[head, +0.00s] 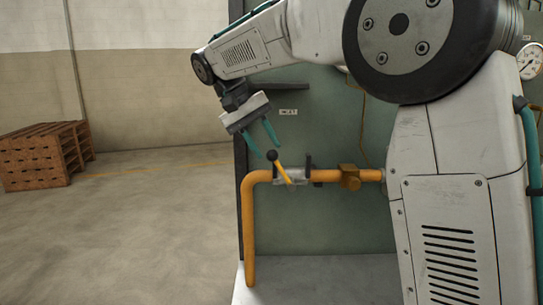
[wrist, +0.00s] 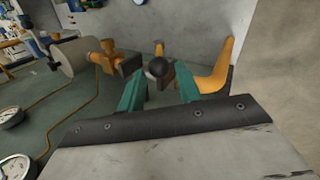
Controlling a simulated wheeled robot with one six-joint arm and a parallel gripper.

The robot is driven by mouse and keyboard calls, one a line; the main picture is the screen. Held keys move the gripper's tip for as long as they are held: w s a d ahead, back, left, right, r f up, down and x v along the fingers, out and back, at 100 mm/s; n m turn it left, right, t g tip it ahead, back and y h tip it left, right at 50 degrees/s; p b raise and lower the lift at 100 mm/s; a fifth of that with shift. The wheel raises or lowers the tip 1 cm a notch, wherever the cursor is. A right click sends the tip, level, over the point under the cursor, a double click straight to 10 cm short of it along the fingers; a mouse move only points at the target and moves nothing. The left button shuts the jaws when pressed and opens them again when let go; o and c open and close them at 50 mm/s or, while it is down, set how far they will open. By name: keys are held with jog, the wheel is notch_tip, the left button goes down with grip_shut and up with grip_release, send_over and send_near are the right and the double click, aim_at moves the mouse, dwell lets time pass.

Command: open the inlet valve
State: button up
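The inlet valve lever (head: 284,170) is a yellow handle with a black ball knob (head: 272,155). It slants up and left from a grey valve body (head: 295,176) on an orange pipe (head: 249,225). My gripper (head: 264,147) is open just above the knob, its teal fingers pointing down. In the wrist view the knob (wrist: 156,68) shows between and beyond the two open fingers of my gripper (wrist: 160,88). I cannot tell whether the fingers touch it.
A green-grey panel (head: 340,225) stands behind the pipe. A brass fitting (head: 349,177) sits right of the valve. A pressure gauge (head: 530,62) is at upper right. Wooden pallets (head: 38,158) are stacked far left. The floor (head: 130,230) between is clear.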

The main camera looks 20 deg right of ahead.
jog(key=shift+a+r, duration=0.15)
jog(key=shift+r, duration=0.05)
jog(key=c, duration=0.6)
jog(key=shift+s, duration=0.45)
grip_shut()
jog(key=s+d+f+n+t+y, duration=0.15)
jog(key=s+f, duration=0.35)
jog(key=s, duration=0.5)
jog(key=s+d+f+t+y, duration=0.15)
jog(key=s+f, duration=0.25)
jog(key=s, duration=0.6)
jog(key=s+d+f+y, duration=0.25)
jog(key=s+f, duration=0.25)
jog(key=s, duration=0.5)
jog(key=w+d+r+m+t+y, duration=0.1)
jog(key=w+d+r+m+y, duration=0.15)
jog(key=w+r, duration=0.9)
jog(key=w+d+r+m+t+y, duration=0.1)
jog(key=w+d+r+m+y, duration=0.2)
jog(key=w+r, duration=0.85)
jog(key=h, duration=0.1)
send_over(281, 170)
jog(key=d, duration=0.2)
jog(key=shift+s+a+f, duration=0.1)
jog(key=shift+s+f, duration=0.05)
jog(key=shift+f, duration=2.55)
jog(key=shift+s+a+f, duration=0.1)
jog(key=shift+s+f, duration=0.05)
jog(key=shift+f, duration=2.55)
